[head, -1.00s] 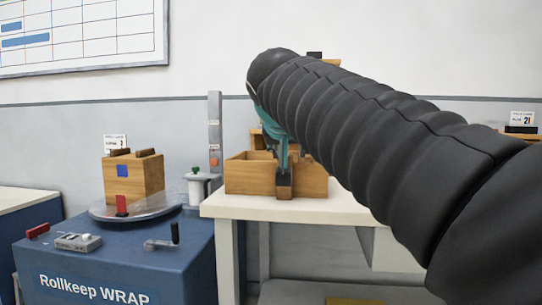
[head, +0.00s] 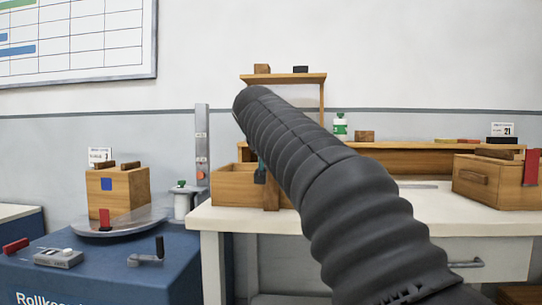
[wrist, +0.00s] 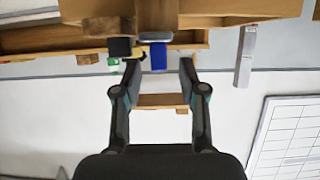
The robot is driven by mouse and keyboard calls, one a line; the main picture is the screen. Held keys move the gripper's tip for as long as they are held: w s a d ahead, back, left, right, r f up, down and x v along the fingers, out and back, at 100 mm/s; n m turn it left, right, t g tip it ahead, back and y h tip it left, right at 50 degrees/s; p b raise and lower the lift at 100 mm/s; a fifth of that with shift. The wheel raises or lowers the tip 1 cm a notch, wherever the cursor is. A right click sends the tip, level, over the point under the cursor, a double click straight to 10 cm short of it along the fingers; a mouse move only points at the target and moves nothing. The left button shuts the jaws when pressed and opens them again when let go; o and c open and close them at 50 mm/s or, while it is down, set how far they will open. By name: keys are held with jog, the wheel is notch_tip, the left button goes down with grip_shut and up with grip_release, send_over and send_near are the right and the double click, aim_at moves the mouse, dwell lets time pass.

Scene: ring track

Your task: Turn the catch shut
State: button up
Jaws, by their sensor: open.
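In the wrist view a blue tab (wrist: 158,57) with a pale grey plate (wrist: 155,37) sits at the end of a wooden post (wrist: 157,14) on the open wooden box (wrist: 235,10). It looks like the catch, but I cannot tell how far it is turned. My gripper (wrist: 159,66) is open, with one finger on each side of the blue tab and visible gaps to it. In the head view the wooden box (head: 232,187) stands on the white table, and my arm hides most of my gripper and the catch.
A blue wrapping machine (head: 95,270) with a turntable and a closed wooden box (head: 118,190) stands at left. A grey post (head: 202,145) rises beside the table. A drawer-like wooden box (head: 490,182) with a red tab stands at right. A wooden shelf (head: 284,79) is behind my arm.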

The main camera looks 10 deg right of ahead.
jog(key=shift+x, duration=1.6)
